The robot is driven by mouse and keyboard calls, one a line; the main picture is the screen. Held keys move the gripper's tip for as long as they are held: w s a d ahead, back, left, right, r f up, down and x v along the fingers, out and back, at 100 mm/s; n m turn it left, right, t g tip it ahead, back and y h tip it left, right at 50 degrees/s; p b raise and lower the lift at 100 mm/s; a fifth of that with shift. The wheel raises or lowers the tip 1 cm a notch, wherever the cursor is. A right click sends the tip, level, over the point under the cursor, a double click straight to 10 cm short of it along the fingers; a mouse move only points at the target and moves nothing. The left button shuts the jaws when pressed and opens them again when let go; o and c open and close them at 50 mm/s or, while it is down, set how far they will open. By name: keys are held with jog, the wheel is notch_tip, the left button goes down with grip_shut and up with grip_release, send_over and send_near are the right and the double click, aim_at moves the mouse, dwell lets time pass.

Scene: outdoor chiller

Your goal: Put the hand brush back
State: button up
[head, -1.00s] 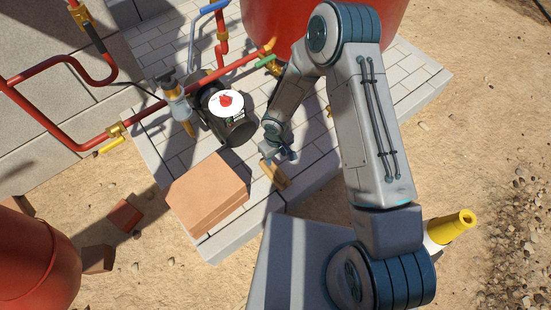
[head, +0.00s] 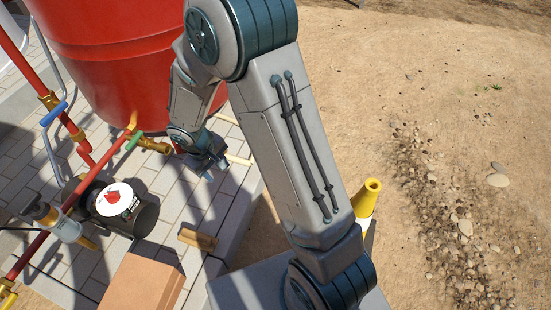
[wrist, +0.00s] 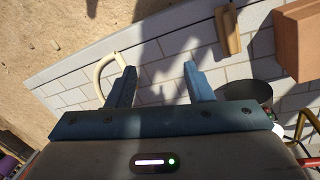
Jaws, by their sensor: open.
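A tan wooden piece that looks like the hand brush (head: 197,239) lies on the pale paved slab near its edge, beside a terracotta block. In the wrist view the brush (wrist: 228,30) is at the upper right, beyond my right finger and apart from it. My gripper (head: 212,166) is over the slab in front of the red tank, farther back than the brush. In the wrist view my gripper (wrist: 160,74) is open, with only paving between its fingers. A cream curved bar (wrist: 105,72) shows beside the left finger; parts of it show behind my gripper in the head view (head: 238,159).
A terracotta block (head: 143,284) stands at the slab's near edge. The red tank (head: 110,60) rises behind. A yellow-topped cone (head: 368,195) stands right, on open sand.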

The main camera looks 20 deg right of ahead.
jog(key=s+d+r+m, duration=0.2)
jog(key=s+d+r, duration=0.15)
jog(key=r, duration=0.25)
jog(key=s+d+r+m, duration=0.1)
jog(key=s+d+r, duration=0.1)
jog(key=d+r, duration=0.3)
jog(key=s+d+r+m+y, duration=0.1)
jog(key=s+d+r+m, duration=0.2)
jog(key=s+r, duration=0.4)
jog(key=s, duration=0.4)
jog(key=shift+d+y, duration=0.15)
jog(key=shift+y, duration=0.25)
jog(key=shift+c, duration=0.4)
